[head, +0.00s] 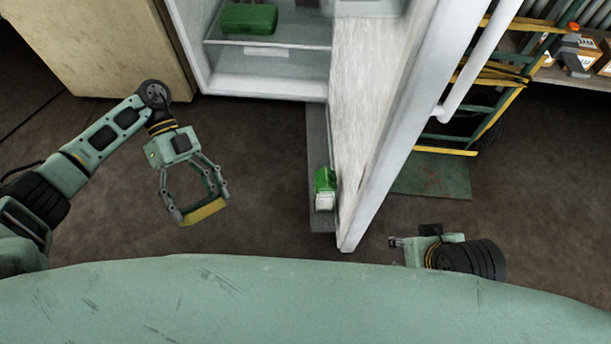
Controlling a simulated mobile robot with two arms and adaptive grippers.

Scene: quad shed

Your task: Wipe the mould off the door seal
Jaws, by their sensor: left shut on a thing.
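The white fridge door (405,115) stands open, its inner face (368,75) turned left. I cannot clearly make out the seal or any mould on it from this angle. My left gripper (202,209) is shut on a yellow sponge-like pad (207,212) and holds it in the air left of the door, well apart from it. My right gripper (395,242) is low, to the right of the door's near end. It is small and partly hidden, and its finger opening is unclear.
A grey door shelf (319,130) holds a green and white carton (325,188). The fridge interior (270,70) has a green box (248,18) on a shelf. A tan cabinet (100,45) stands left. A yellow-green hand truck (480,95) stands right. Floor left of the door is clear.

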